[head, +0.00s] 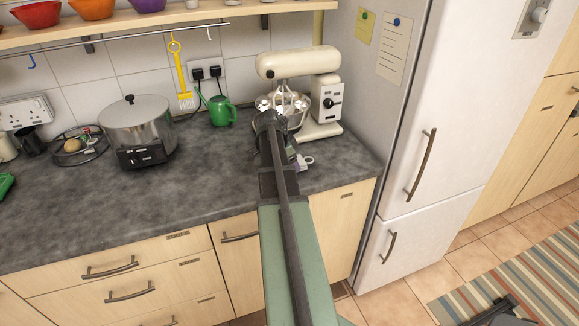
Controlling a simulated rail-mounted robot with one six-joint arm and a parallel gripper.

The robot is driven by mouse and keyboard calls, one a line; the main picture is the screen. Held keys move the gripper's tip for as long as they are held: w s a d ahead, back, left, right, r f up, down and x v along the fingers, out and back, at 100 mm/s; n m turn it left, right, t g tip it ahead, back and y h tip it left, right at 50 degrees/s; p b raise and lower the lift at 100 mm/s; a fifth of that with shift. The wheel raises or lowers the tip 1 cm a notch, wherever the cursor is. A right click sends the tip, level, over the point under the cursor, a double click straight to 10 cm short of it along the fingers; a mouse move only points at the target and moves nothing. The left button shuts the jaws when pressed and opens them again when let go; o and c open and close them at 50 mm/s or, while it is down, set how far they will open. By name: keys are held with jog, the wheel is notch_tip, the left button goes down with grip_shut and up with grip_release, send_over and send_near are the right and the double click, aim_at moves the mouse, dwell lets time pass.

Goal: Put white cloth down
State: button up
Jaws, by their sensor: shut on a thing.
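My gripper (271,121) is at the far end of my outstretched arm, over the back of the grey worktop and in front of the cream stand mixer (298,63). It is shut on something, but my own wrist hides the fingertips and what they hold. I cannot make out the white cloth for certain. A small pale object (305,161) shows just right of my wrist, low by the worktop; it is too small to identify.
The mixer with its metal bowl stands close by my gripper. A green watering can (221,110), a steel cooker pot (136,128) and a black wire rack (77,146) stand farther left. The grey worktop (110,210) is bare at front left. A white fridge (435,110) stands right.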

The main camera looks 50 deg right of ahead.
jog(key=shift+f, duration=0.25)
jog(key=o, duration=0.8)
jog(key=shift+r, duration=0.1)
jog(key=shift+r, duration=0.4)
jog(key=p+v, duration=1.1)
jog(key=shift+a+r, duration=0.1)
jog(key=shift+r, duration=0.15)
